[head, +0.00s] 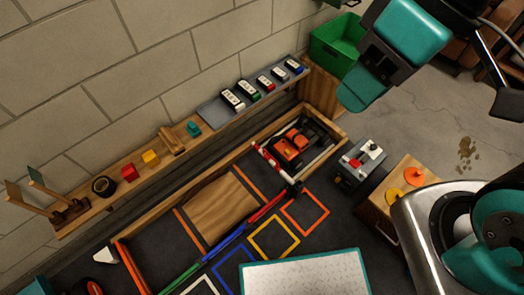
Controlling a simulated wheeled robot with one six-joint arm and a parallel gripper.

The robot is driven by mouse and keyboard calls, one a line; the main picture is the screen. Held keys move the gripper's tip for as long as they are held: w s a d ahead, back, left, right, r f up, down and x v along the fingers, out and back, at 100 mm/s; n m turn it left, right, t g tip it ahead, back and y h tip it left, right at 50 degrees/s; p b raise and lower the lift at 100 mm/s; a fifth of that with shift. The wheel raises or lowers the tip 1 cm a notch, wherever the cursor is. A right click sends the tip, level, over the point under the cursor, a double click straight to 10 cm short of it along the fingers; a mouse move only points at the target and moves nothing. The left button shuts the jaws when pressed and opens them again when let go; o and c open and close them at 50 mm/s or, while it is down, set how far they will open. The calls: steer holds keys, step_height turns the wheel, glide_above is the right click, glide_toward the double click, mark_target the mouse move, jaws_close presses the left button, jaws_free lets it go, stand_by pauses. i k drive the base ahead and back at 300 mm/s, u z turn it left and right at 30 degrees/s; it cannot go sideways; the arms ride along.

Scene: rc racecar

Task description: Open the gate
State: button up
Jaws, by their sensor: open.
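The gate looks like a red-and-white striped bar (271,163) lying across the track in front of an orange racecar (288,148). Its lower end meets a small black post (296,188) by the track wall. A grey control box (357,163) with a red part and a pale knob on top stands just right of the track. My gripper (360,92) is at the upper right, teal and dark grey, raised well above the floor and apart from the gate and the box. It is open, with nothing seen in it.
A wooden ramp (222,208) lies in the track. A wall shelf (143,183) holds blocks and a tyre; labelled pieces (265,83) stand at its right. A green bin (335,45) is behind. Coloured squares (273,237) mark the floor.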

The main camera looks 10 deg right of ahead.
mark_target(264, 154)
steer(key=u, duration=0.05)
steer(key=i, duration=0.15)
steer(key=u, duration=0.55)
steer(key=k, duration=1.05)
steer(key=z, duration=0.5)
steer(key=i, duration=1.5)
steer(key=u, duration=0.3)
